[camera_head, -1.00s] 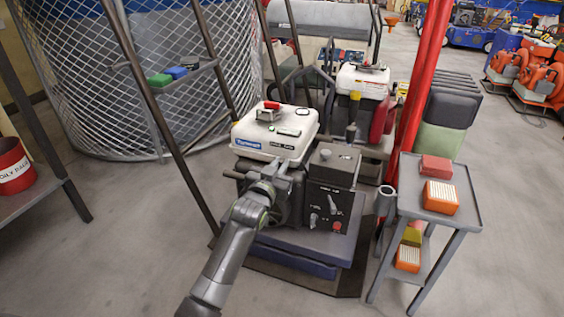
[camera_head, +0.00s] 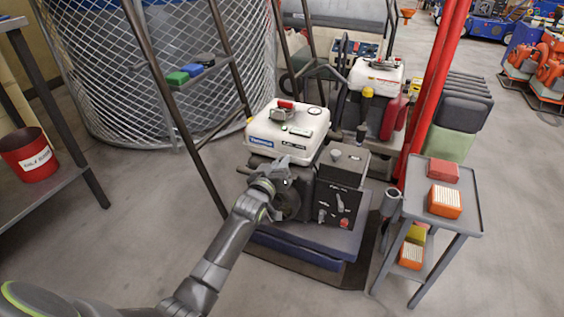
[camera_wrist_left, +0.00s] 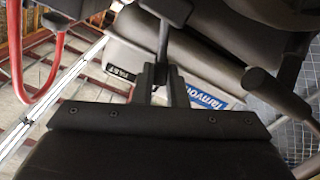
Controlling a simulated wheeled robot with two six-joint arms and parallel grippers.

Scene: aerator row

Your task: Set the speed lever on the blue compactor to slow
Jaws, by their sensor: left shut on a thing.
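The blue compactor (camera_head: 300,246) stands in the middle of the head view, with a dark blue base, a black engine and a white tank (camera_head: 290,131) on top. My left gripper (camera_head: 280,172) is at the engine's left side, just below the tank. In the left wrist view its fingers (camera_wrist_left: 164,84) are closed around a thin dark speed lever (camera_wrist_left: 163,42). The lever's lower end is hidden between the fingers. The tank's blue label (camera_wrist_left: 207,96) shows just beside them. The lever's setting cannot be read. My right gripper is out of view.
A grey cart (camera_head: 471,221) with red and orange boxes stands close on the right. A red post (camera_head: 435,90) rises behind it. A red and white machine (camera_head: 377,78) is behind the compactor. Dark slanted poles (camera_head: 160,85) stand to the left. The floor at front left is open.

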